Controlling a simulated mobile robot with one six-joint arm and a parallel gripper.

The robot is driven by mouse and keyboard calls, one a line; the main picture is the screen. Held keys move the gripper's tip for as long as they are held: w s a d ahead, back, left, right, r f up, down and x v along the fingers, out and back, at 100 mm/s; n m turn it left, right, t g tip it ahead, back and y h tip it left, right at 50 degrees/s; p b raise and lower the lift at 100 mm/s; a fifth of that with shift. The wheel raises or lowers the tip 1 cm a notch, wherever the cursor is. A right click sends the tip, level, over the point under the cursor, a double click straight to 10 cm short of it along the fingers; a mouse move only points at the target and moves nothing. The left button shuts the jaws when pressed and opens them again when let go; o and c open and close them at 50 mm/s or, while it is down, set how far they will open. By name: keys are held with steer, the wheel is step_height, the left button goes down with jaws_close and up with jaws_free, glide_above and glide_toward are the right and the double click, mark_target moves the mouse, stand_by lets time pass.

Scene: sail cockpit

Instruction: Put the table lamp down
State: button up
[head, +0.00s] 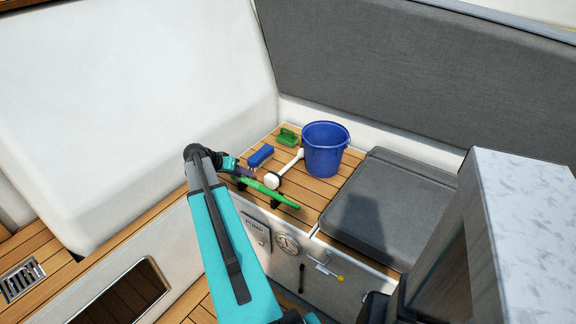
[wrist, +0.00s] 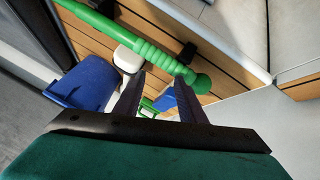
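No table lamp can be made out in either view. My gripper (head: 248,174) is over the front left of the wooden seat top (head: 318,190) in the head view. In the wrist view my gripper (wrist: 161,82) has its two dark fingers apart, with no held object visible between them. A green ribbed pole (wrist: 140,42) crosses just past the fingertips; whether they touch it I cannot tell. The pole also shows in the head view (head: 268,192), lying along the seat's front edge.
A blue bucket (head: 325,150), a blue brush (head: 261,156), a green brush (head: 288,137) and a white-headed tool (head: 272,181) share the seat top. A grey cushion (head: 385,215) lies to the right. Gauge (head: 287,243) and pump panel (head: 256,231) are on the front face.

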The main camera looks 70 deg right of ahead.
steer(key=s+d+r+m+g, duration=0.1)
steer(key=s+d+r+m, duration=0.1)
steer(key=s+d, duration=0.4)
steer(key=shift+s+d+r+h, duration=0.3)
steer(key=shift+d+r, duration=0.25)
steer(key=shift+r, duration=0.3)
glide_toward(290, 165)
steer(key=shift+w+f+p, duration=0.35)
steer(key=shift+w+f, duration=0.05)
steer(key=shift+f, duration=0.4)
steer(key=shift+s+d+f, duration=0.2)
steer(key=shift+d+f, duration=0.05)
steer(key=shift+f, duration=0.15)
steer(key=shift+f, duration=0.1)
steer(key=shift+p+x, duration=0.5)
steer(key=shift+x, duration=2.05)
steer(key=shift+s+a, duration=0.2)
jaws_close()
